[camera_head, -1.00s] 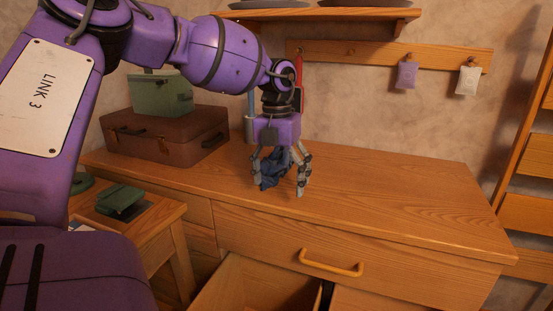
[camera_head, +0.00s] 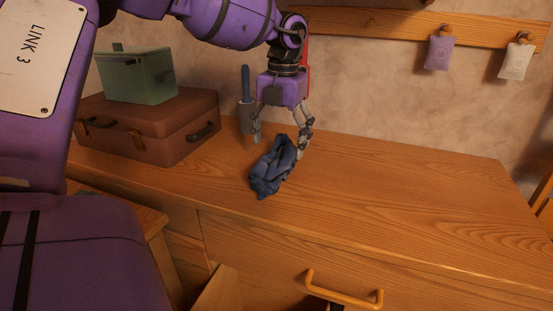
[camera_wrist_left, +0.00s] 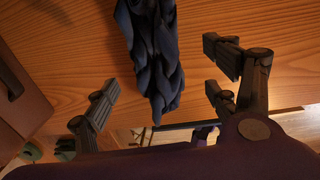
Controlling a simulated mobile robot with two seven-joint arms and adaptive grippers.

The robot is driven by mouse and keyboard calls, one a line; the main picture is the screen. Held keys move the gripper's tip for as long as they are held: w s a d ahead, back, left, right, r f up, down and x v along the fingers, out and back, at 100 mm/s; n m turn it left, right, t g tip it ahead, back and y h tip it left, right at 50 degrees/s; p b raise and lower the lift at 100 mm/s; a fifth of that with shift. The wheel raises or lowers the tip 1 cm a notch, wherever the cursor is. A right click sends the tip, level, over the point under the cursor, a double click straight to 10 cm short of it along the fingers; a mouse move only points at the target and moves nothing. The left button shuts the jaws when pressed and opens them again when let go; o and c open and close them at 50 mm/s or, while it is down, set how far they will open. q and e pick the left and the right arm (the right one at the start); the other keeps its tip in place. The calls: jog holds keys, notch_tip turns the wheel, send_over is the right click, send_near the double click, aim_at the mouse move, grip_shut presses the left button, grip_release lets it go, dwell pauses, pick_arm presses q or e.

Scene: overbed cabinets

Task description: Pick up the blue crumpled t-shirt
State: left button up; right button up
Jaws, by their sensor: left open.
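The blue crumpled t-shirt (camera_head: 270,170) lies in a dark, folded heap on the wooden dresser top (camera_head: 400,190). My left gripper (camera_head: 279,148) points down just behind it, with its fingers spread apart and empty. The shirt's upper end overlaps the space between the fingers in the picture; I cannot tell whether a finger touches it. In the left wrist view the shirt (camera_wrist_left: 152,55) hangs in from the top middle, between the open fingers (camera_wrist_left: 165,85) and beyond their tips.
A brown suitcase (camera_head: 150,135) with a green box (camera_head: 138,77) on it stands at the left. A purple sachet (camera_head: 439,53) and a white one (camera_head: 515,62) hang on the wall rail. The dresser top is clear to the right.

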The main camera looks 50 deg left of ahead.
aim_at(278, 161)
pick_arm(q)
jog(key=shift+f, duration=0.9)
jog(key=f, duration=0.1)
jog(key=f+b, duration=0.1)
jog(key=f, duration=0.2)
jog(key=shift+a+f, duration=0.25)
jog(key=shift+f, duration=0.05)
jog(key=shift+s+r, duration=0.1)
jog(key=shift+c, duration=0.5)
jog(key=c, duration=1.3)
jog(key=shift+o, duration=0.2)
